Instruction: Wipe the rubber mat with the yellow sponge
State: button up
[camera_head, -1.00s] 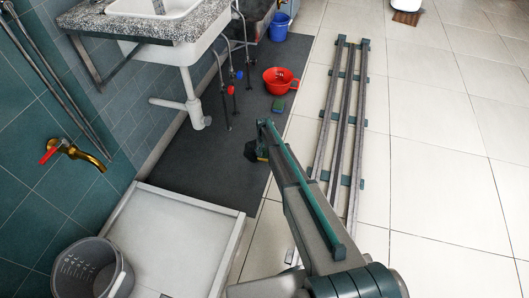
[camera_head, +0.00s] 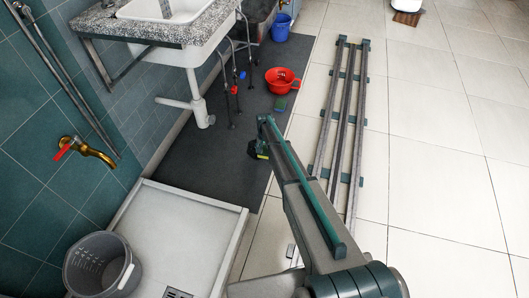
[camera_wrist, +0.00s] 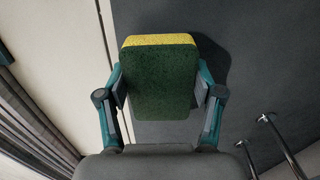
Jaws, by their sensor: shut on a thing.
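The yellow sponge (camera_wrist: 158,78) is held between the two fingers of my gripper (camera_wrist: 160,90). Its dark green scouring side faces the wrist camera and a yellow strip shows along its far edge. In the head view my gripper (camera_head: 262,144) is over the right part of the dark grey rubber mat (camera_head: 195,160), with a bit of the yellow sponge (camera_head: 262,155) showing below it. In the wrist view the sponge casts a shadow on the mat (camera_wrist: 270,60) near the mat's edge. Whether it touches the mat is unclear.
A blue bucket (camera_head: 281,28) is farther back. The sink (camera_head: 190,50) and its pipes overhang the left. A shower tray (camera_head: 185,215) and grey bucket (camera_head: 85,283) are in front. Rails (camera_head: 343,110) lie right.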

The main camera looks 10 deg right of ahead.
jog(key=shift+r+p, duration=0.7)
jog(key=shift+r, duration=0.85)
jog(key=shift+s+d+r+p, duration=2.35)
jog(key=shift+d+r, duration=1.7)
jog(key=shift+d, duration=0.35)
jog(key=w+a+r+n+p, duration=0.1)
jog(key=w+a+r+p, duration=0.15)
jog(key=r, duration=1.25)
jog(key=w+a+r+p, duration=0.1)
jog(key=w+a+r, duration=0.25)
jog(key=r, duration=1.25)
jog(key=s+a+r+n+p, duration=0.1)
jog(key=s+a+r+n, duration=0.1)
jog(key=s+r, duration=0.4)
jog(key=s+a+r+n+p, duration=0.1)
jog(key=s+r, duration=0.5)
jog(key=r, duration=0.8)
jog(key=shift+s+a+n, duration=0.35)
jog(key=shift+a+n, duration=0.05)
jog(key=shift+a, duration=0.2)
